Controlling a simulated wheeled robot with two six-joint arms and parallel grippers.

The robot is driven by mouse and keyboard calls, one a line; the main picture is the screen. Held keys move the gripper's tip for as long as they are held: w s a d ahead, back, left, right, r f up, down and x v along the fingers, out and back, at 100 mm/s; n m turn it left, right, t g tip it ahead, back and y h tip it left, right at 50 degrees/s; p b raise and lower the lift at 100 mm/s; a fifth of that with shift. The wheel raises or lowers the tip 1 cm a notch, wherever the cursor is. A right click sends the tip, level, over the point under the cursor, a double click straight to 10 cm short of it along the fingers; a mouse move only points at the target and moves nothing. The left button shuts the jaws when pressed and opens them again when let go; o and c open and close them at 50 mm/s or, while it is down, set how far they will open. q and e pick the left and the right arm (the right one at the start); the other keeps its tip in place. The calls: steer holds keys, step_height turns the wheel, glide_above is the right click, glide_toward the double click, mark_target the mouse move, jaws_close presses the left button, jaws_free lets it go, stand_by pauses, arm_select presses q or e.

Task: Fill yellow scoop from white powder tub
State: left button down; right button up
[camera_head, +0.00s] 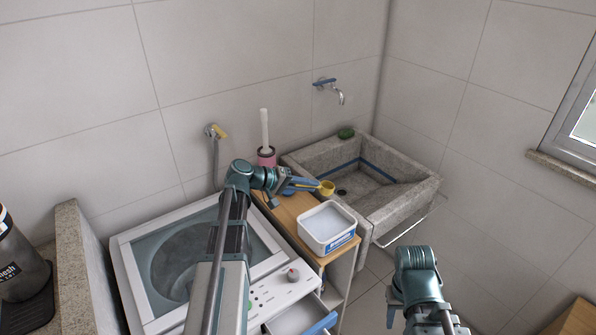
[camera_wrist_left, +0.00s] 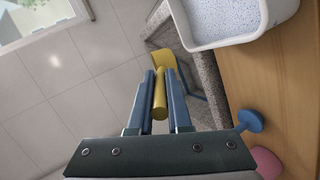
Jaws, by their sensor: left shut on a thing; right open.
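My left gripper (camera_head: 308,186) is shut on the handle of the yellow scoop (camera_head: 327,188), and it also shows in the left wrist view (camera_wrist_left: 160,80). The scoop's handle (camera_wrist_left: 160,98) lies between the blue fingers, with its cup beyond the fingertips. The scoop is in the air behind the white powder tub (camera_head: 318,246), apart from it. The open tub stands on the wooden shelf and holds pale powder (camera_head: 326,220); it shows at the upper right of the left wrist view (camera_wrist_left: 230,42). My right gripper (camera_head: 391,306) is low in the head view, open and mostly hidden.
The wooden shelf (camera_head: 287,210) runs between the washing machine (camera_head: 150,290) and the stone sink (camera_head: 415,190). A pink brush holder (camera_head: 266,156) stands at the shelf's back. A tap (camera_head: 335,90) is on the wall. A blue object (camera_wrist_left: 250,121) is near the left gripper.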

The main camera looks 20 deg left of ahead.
arm_select(q)
steer(key=s+d+r+m+g+p, duration=0.2)
steer(key=s+d+r+g+p, duration=0.2)
steer(key=d+p, duration=0.15)
arm_select(e)
step_height(320, 180, up, 8)
arm_select(q)
steer(key=shift+g+y, duration=0.3)
steer(key=shift+y, duration=0.5)
steer(key=shift+a+f+b, duration=0.15)
steer(key=shift+f+b, duration=1.95)
steer(key=shift+f, duration=0.65)
steer(key=shift+a+f+b, duration=0.15)
steer(key=shift+f+b, duration=1.95)
steer(key=shift+f, duration=0.65)
arm_select(e)
step_height(320, 180, down, 9)
arm_select(q)
steer(key=shift+f+b, duration=0.4)
arm_select(e)
steer(key=shift+f, duration=0.35)
arm_select(q)
step_height(320, 180, up, 9)
steer(key=p, duration=0.8)
steer(key=shift+f+p, duration=0.2)
steer(key=shift+p, duration=0.1)
arm_select(e)
step_height(320, 180, up, 9)
steer(key=shift+f, duration=0.2)
